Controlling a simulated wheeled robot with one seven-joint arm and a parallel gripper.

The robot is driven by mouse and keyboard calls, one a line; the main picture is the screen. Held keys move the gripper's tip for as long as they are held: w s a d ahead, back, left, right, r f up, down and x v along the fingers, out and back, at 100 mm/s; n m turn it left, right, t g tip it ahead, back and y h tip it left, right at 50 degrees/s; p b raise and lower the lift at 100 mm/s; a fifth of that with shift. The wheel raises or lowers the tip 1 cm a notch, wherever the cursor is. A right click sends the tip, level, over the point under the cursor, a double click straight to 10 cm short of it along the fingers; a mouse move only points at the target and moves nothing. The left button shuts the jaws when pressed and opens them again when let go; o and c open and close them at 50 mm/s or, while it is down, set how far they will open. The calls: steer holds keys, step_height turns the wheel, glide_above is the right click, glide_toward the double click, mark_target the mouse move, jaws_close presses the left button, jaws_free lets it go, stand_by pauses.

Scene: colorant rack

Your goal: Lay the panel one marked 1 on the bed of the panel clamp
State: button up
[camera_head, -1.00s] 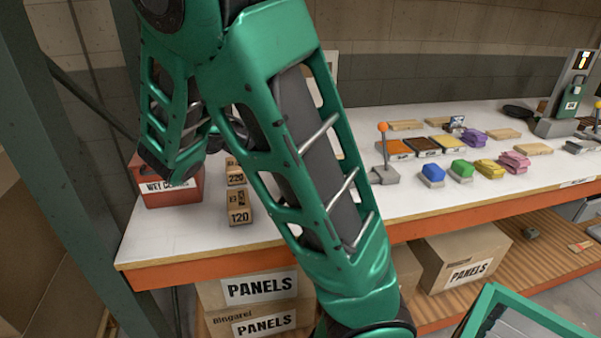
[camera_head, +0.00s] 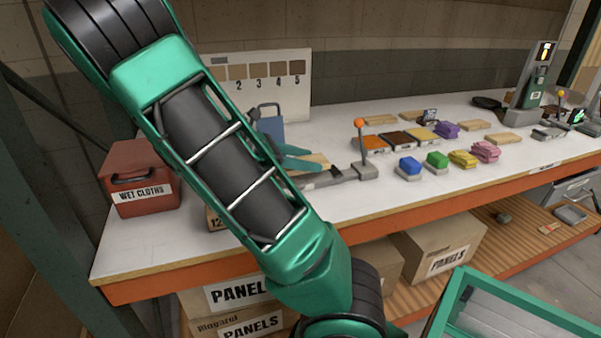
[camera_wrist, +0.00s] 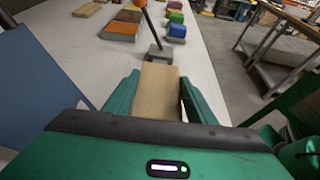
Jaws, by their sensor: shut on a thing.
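My gripper (camera_head: 308,162) is shut on a flat, light-wood panel (camera_head: 318,158); the panel also shows between the green fingers in the wrist view (camera_wrist: 157,95). I cannot read a number on it. The panel clamp (camera_head: 367,171) is grey, with an upright lever topped by an orange ball. In the wrist view its lever base (camera_wrist: 159,53) stands just beyond the panel's far end. The panel is at the clamp's left side, over or near its bed. My gripper and the panel hide much of the bed, and I cannot tell whether they touch.
A red wet-cloths bin (camera_head: 145,182) stands at the left. A board with swatches numbered 1 to 5 (camera_head: 297,110) stands at the back. A blue upright object (camera_head: 270,130) is close behind my gripper. Coloured blocks (camera_head: 437,160) and pale wood panels (camera_head: 474,125) lie right of the clamp.

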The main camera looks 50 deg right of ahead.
mark_target(304, 178)
steer(key=shift+f, duration=1.85)
steer(key=shift+f, duration=0.1)
steer(key=o, duration=1.1)
steer(key=shift+c, duration=0.2)
steer(key=shift+w, duration=0.1)
steer(key=v, duration=1.2)
steer(key=shift+a, duration=0.1)
